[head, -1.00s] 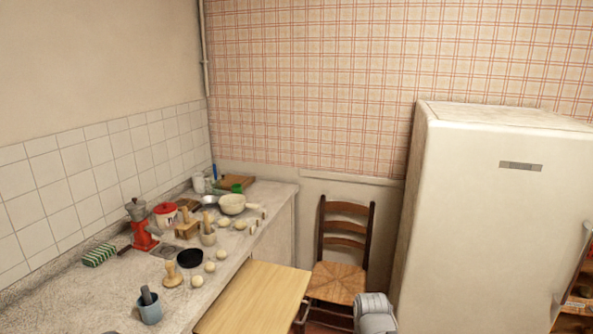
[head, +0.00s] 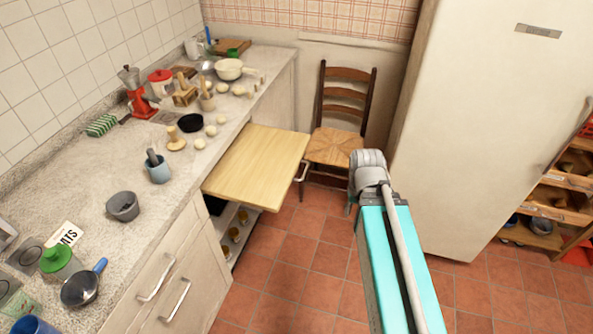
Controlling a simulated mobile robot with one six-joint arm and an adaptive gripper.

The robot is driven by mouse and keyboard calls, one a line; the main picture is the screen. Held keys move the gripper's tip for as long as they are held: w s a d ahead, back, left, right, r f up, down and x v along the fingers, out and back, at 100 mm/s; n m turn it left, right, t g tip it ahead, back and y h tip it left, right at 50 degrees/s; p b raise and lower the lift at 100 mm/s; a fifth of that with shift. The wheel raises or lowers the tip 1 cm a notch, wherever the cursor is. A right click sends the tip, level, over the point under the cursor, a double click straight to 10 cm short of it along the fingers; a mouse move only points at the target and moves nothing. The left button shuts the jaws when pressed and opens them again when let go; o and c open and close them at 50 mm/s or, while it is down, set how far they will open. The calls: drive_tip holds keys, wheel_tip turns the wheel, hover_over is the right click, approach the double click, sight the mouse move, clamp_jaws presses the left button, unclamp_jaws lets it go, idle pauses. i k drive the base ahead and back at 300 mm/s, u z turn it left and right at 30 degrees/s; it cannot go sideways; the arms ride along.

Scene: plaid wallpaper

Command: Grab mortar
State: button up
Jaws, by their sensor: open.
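A light blue mortar (head: 158,172) stands upright on the speckled counter, with a dark pestle (head: 151,156) leaning in it. A beige cup-like vessel (head: 207,102) with a wooden stick in it, perhaps another mortar, stands farther back among the pale balls. My teal arm rises from the bottom right of the head view over the floor, ending in a grey joint in front of the chair. No gripper fingers show, and the arm is apart from the counter and the mortar.
A dark grey bowl (head: 123,206) and a small pan (head: 80,288) stand nearer on the counter (head: 150,250). A black dish (head: 191,123) is behind the mortar. A pulled-out wooden board (head: 258,165) juts toward the chair (head: 335,145). A fridge (head: 490,130) stands at right; tiled floor is open.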

sight(124, 205)
drive_tip(key=u, duration=1.7)
